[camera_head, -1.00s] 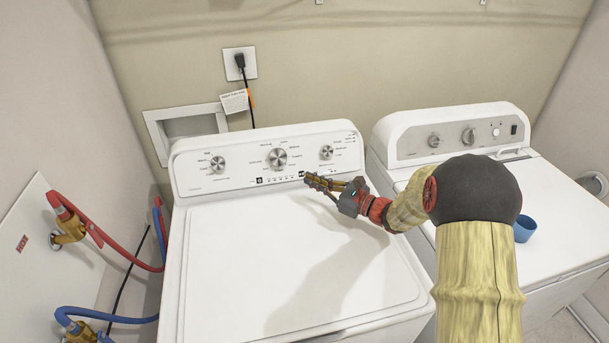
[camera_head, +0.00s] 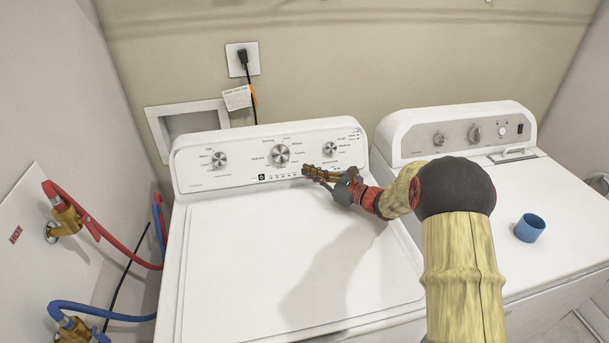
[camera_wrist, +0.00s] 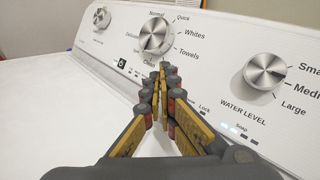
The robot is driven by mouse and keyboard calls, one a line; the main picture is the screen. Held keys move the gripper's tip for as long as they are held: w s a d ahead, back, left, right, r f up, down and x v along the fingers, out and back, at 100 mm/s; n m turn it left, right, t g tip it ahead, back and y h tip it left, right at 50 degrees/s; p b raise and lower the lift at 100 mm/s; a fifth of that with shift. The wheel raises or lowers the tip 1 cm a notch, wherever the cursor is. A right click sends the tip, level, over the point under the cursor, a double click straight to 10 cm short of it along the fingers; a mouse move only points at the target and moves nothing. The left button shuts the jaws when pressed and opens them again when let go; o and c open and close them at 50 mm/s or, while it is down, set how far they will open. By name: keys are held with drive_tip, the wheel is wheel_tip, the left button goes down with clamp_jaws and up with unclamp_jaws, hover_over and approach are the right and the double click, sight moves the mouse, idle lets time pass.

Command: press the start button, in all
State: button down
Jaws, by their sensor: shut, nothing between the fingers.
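The left washer's control panel (camera_head: 210,178) carries a row of small lights and marks below its middle dial (camera_head: 280,154). A black square button mark (camera_head: 262,178) is at the row's left end and also shows in the wrist view (camera_wrist: 122,62). My gripper (camera_head: 306,170) is shut and empty, its tips at the right end of this row, below and right of the middle dial. The fingers hide that part of the panel, where the start button may be. I cannot tell whether the tips touch the panel. In the wrist view my gripper (camera_wrist: 163,68) points at the panel.
A right dial (camera_head: 330,149) and a left dial (camera_head: 219,160) stick out of the panel. The washer lid (camera_head: 250,240) is flat and clear below my arm. A second machine (camera_head: 560,210) stands to the right with a blue cup (camera_head: 530,228) on top.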

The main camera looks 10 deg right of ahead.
drive_tip(key=shift+w+f, duration=0.3)
drive_tip(key=shift+w, duration=0.35)
drive_tip(key=shift+w, duration=0.1)
idle(1.0)
drive_tip(key=shift+w+f+b, duration=0.15)
drive_tip(key=shift+w+b, duration=0.1)
drive_tip(key=shift+b, duration=0.05)
drive_tip(key=shift+w+f, duration=0.15)
drive_tip(key=shift+w, duration=0.2)
idle(0.6)
drive_tip(key=shift+s, duration=0.2)
drive_tip(key=shift+s+r, duration=0.3)
drive_tip(key=shift+s, duration=0.25)
drive_tip(key=shift+s+r+p, duration=0.35)
drive_tip(key=shift+s+r, duration=0.05)
drive_tip(key=shift+s, duration=0.35)
drive_tip(key=shift+s+r+p, duration=0.35)
drive_tip(key=shift+s+p, duration=0.05)
drive_tip(key=shift+s, duration=0.35)
drive_tip(key=shift+s+r+p, duration=0.35)
drive_tip(key=shift+s+r, duration=0.05)
drive_tip(key=shift+s, duration=0.35)
